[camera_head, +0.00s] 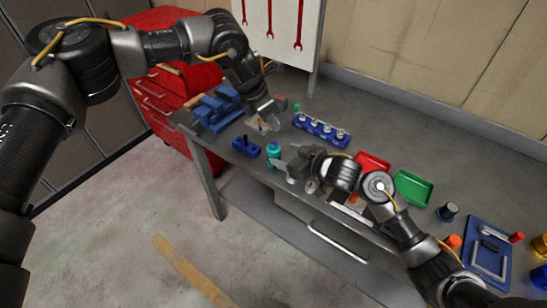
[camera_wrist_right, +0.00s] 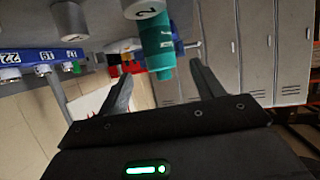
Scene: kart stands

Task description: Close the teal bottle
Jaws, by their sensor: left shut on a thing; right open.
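The teal bottle (camera_head: 273,149) stands near the front edge of the grey workbench. It also shows in the right wrist view (camera_wrist_right: 157,45), ahead of and between the fingers. I cannot tell from these views whether its mouth is covered. My right gripper (camera_head: 284,163) is open beside the bottle, on its right and slightly nearer; its two fingers show apart in the wrist view (camera_wrist_right: 160,76). My left gripper (camera_head: 263,124) is above the bench, behind and a little left of the bottle. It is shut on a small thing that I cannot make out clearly.
A blue socket rail (camera_head: 321,130) lies behind the bottle. A small blue holder (camera_head: 246,147) is left of it, and a blue stepped block (camera_head: 215,108) stands farther left. Red (camera_head: 372,162) and green (camera_head: 413,188) trays lie to the right, beyond my right arm.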

